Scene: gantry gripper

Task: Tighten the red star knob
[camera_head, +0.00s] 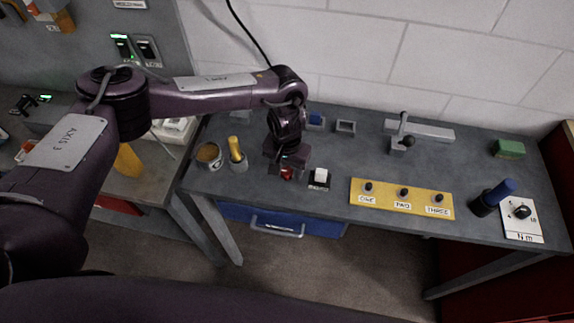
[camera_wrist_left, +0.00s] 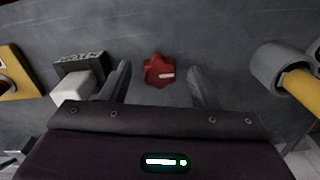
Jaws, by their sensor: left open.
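The red star knob (camera_wrist_left: 158,71) shows in the left wrist view, a lobed red disc with a white mark, on the grey bench top. In the head view only a bit of the knob (camera_head: 287,174) shows below my left gripper (camera_head: 287,167). My left gripper (camera_wrist_left: 160,85) is open in the wrist view, with one finger on each side of the knob. There are visible gaps between the fingers and the knob, and it is not gripped. How high the fingertips are above the bench is hard to tell. My right gripper is not in view.
A white block on a dark labelled base (camera_head: 319,179) stands close to the knob. On the other side is a grey cup with a yellow handle (camera_head: 237,157). A blue drawer (camera_head: 281,220) is below the bench.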

